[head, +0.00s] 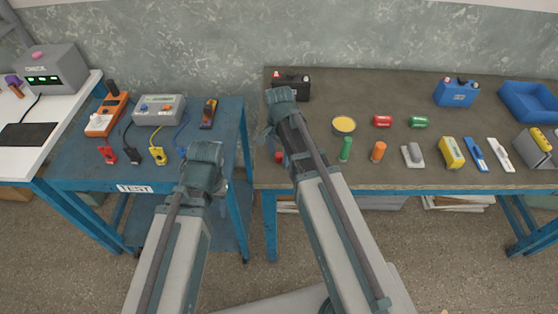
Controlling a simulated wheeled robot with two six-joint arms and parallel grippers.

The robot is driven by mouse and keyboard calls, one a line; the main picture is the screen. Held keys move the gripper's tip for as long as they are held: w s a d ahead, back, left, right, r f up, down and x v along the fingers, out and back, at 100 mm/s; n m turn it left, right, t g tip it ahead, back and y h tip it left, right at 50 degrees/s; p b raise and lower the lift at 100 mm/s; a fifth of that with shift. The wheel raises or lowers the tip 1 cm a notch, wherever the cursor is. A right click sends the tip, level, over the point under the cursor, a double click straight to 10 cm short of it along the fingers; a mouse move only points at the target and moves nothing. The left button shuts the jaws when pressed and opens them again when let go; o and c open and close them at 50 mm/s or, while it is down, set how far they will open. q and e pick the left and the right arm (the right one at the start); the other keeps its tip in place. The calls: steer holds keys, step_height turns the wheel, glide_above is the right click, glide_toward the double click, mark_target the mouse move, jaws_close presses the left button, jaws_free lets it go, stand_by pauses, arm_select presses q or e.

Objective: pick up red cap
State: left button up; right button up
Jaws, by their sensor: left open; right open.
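A small red piece (278,156), which looks like the red cap, stands near the front left of the brown table (400,180), just left of my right arm and partly hidden by it. My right gripper (270,127) is open above the table's left part, a little up-left of the red piece. Its fingertips are hard to make out and it holds nothing that I can see. My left gripper (205,172) is open and lower, near the right front edge of the blue test table (80,178). Its fingers are mostly hidden behind its wrist.
A black battery (293,88) stands behind my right gripper. A yellow-topped tin (343,125), a green cylinder (346,149), an orange cylinder (378,151) and red (382,121) and green (419,122) cells lie right of it.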

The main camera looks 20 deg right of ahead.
jaws_close()
arm_select(q)
steer(key=shift+r, duration=0.15)
arm_select(e)
steer(key=shift+r, duration=0.1)
